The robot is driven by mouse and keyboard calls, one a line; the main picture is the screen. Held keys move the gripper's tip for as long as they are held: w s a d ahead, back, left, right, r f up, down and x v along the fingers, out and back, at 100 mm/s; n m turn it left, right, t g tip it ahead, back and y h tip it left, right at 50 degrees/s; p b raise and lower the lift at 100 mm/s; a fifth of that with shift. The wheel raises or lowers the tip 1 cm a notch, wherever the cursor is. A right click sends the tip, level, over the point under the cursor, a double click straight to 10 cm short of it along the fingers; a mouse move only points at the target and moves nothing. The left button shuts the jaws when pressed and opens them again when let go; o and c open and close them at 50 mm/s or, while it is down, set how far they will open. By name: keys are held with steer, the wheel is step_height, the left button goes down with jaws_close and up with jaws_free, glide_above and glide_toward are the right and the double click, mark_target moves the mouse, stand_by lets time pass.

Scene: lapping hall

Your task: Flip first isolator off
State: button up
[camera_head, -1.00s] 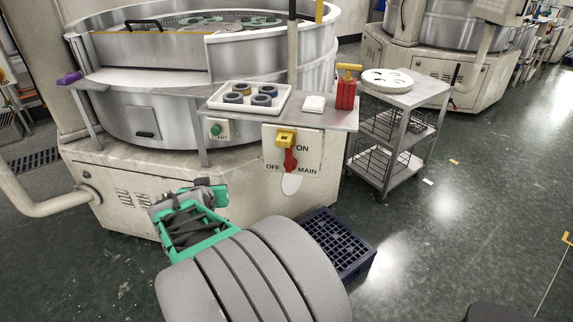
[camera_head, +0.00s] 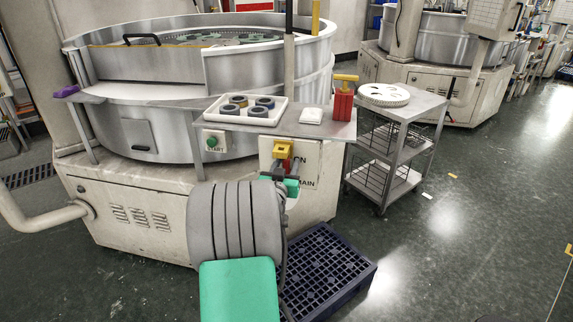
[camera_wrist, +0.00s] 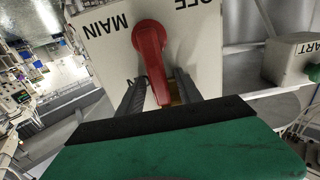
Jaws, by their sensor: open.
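The isolator box (camera_head: 309,157) is a pale panel under the shelf edge, with ON and MAIN partly readable. Its red handle (camera_head: 287,164) points up beside a yellow part (camera_head: 283,149). My gripper (camera_head: 284,176) is in front of the box and hides the handle's lower part. In the wrist view the panel is upside down, and the red handle (camera_wrist: 150,52) runs from its round hub down between the dark fingers of my open gripper (camera_wrist: 160,82). One finger is on each side of the handle's end. I cannot tell whether they touch it.
A green START button (camera_head: 212,142) is left of the box. A dark blue crate (camera_head: 336,275) lies below; a trolley (camera_head: 413,107) stands right.

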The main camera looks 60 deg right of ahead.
steer(key=shift+c, duration=0.5)
jaws_close()
stand_by(0.8)
